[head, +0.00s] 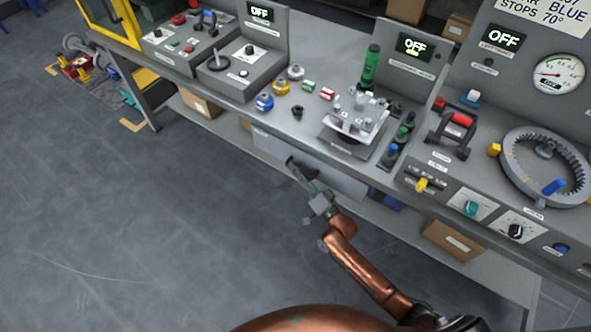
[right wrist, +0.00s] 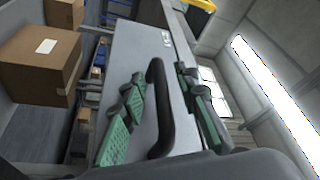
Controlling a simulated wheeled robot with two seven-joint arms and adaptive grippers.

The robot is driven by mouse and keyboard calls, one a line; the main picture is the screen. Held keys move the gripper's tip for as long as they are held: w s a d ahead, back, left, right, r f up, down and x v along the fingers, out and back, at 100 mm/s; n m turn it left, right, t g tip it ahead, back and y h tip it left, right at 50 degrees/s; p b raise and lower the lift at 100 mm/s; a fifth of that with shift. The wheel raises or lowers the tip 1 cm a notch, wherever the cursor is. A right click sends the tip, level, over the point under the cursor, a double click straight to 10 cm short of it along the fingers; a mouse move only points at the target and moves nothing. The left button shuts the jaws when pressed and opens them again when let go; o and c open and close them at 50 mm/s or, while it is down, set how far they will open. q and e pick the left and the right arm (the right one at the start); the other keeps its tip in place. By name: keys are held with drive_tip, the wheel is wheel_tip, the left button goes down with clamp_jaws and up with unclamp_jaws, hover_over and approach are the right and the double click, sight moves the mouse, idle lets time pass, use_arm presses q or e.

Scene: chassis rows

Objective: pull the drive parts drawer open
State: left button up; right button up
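The drawer (head: 268,146) is a grey panel under the front edge of the workbench. Its plain grey front (right wrist: 128,62) fills the middle of the right wrist view, with a small white label near the top. A black bar handle (right wrist: 161,110) stands out from the front. My right gripper (head: 303,172) is at the drawer front. In the right wrist view its green-padded fingers (right wrist: 160,84) are open, one on each side of the handle, with gaps visible. The head view does not show the handle clearly. My left gripper is not in view.
The workbench (head: 285,128) carries knobs, several small coloured parts, a fixture plate (head: 357,118) and a large ring dial (head: 548,165). Cardboard boxes (head: 452,240) sit on the lower shelf.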

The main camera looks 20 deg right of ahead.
drive_tip(key=shift+w+r, duration=0.1)
drive_tip(key=shift+w, duration=0.1)
clamp_jaws()
idle(0.3)
idle(0.3)
